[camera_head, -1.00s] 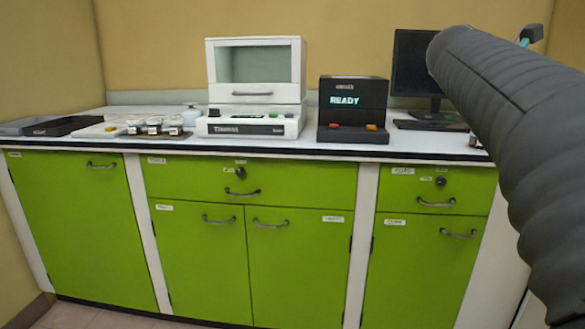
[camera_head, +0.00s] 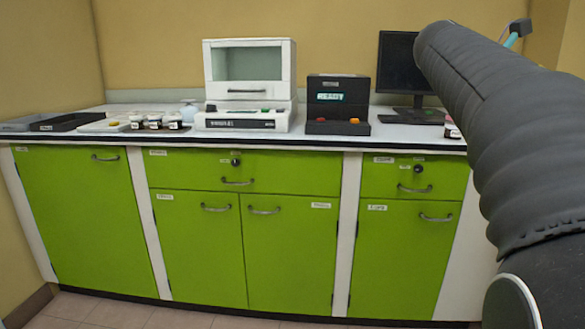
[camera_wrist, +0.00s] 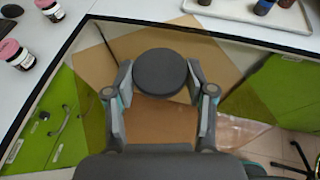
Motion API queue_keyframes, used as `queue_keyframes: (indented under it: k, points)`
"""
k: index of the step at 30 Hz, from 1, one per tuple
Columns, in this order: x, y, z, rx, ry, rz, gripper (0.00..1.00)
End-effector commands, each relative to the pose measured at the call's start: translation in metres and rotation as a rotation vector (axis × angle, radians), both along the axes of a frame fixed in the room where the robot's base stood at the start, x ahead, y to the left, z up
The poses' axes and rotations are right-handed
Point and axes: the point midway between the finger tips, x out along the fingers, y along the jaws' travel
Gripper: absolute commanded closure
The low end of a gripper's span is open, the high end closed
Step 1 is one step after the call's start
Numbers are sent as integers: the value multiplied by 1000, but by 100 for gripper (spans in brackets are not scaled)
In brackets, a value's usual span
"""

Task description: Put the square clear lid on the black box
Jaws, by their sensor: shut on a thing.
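In the wrist view my gripper (camera_wrist: 160,90) is shut on the dark round knob (camera_wrist: 160,72) of a clear, brownish-tinted lid (camera_wrist: 105,42). The lid is held in the air, and its exact outline is hard to make out. In the head view a black box-shaped device (camera_head: 338,98) with a small lit display stands on the counter, right of the white instrument. The gripper and lid are outside the head view, where only my arm shows at right.
On the white counter (camera_head: 185,138) stand a white instrument (camera_head: 246,85), several small jars (camera_head: 153,121), a black tray (camera_head: 66,122) and a monitor (camera_head: 402,65). The wrist view shows pink-lidded jars (camera_wrist: 21,58) at left and a pale tray (camera_wrist: 235,12) at top. Floor shows before green cabinets (camera_head: 85,228).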

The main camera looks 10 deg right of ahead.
Motion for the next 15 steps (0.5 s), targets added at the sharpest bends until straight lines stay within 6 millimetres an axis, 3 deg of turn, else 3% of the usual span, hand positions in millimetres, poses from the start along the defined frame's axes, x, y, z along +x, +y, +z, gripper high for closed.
queue_keyframes:
  k: [7, 15]
  points:
    - [32, -6, -30, -1, 3, 38, 100]
    - [80, 9, -80, 1, 4, 174, 100]
